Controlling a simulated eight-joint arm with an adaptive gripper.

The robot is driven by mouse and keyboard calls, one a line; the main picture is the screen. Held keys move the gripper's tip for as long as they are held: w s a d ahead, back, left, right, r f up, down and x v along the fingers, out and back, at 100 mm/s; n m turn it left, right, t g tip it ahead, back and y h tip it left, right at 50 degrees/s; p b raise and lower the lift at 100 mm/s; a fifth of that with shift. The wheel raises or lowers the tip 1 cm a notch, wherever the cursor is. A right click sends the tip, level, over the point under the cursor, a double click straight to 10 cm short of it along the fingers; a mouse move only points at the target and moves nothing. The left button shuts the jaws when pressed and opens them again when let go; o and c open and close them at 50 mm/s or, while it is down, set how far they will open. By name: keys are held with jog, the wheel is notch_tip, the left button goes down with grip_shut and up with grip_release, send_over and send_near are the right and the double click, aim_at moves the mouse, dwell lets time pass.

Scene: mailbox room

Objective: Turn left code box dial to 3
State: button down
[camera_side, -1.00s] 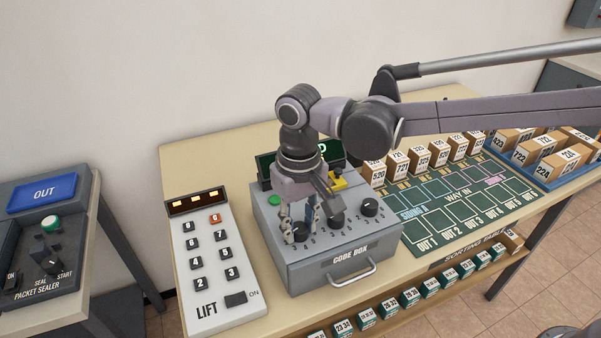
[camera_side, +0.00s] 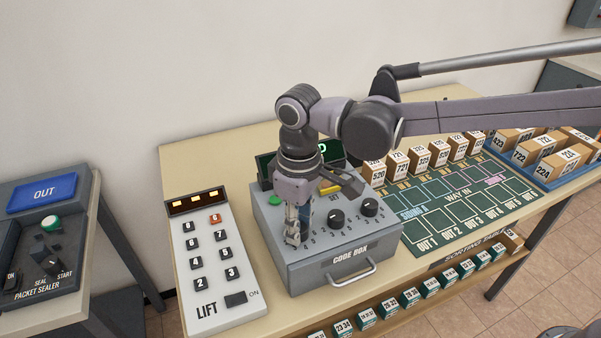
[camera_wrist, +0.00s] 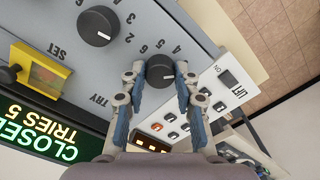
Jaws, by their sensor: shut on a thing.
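The grey code box (camera_side: 300,272) stands on the table, with three black dials on its top. In the side view my gripper (camera_side: 294,236) points down over the left dial and hides it. In the wrist view the left dial (camera_wrist: 159,70) sits between my two fingertips (camera_wrist: 159,76), which are closed around its sides. Numbers are printed around it; which one its pointer faces I cannot tell. The middle dial (camera_side: 337,217) and right dial (camera_side: 369,207) stand free. The box's display (camera_wrist: 35,135) reads CLOSED, TRIES 5.
The lift keypad (camera_side: 213,265) stands close to the left of the code box. A yellow piece (camera_wrist: 42,72) and the SET and TRY labels are on the box top. The green sorting mat (camera_side: 465,205) and several small boxes lie to the right.

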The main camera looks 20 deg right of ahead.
dwell(0.3)
jog(key=c, duration=1)
grip_release()
notch_tip(320, 180, up, 12)
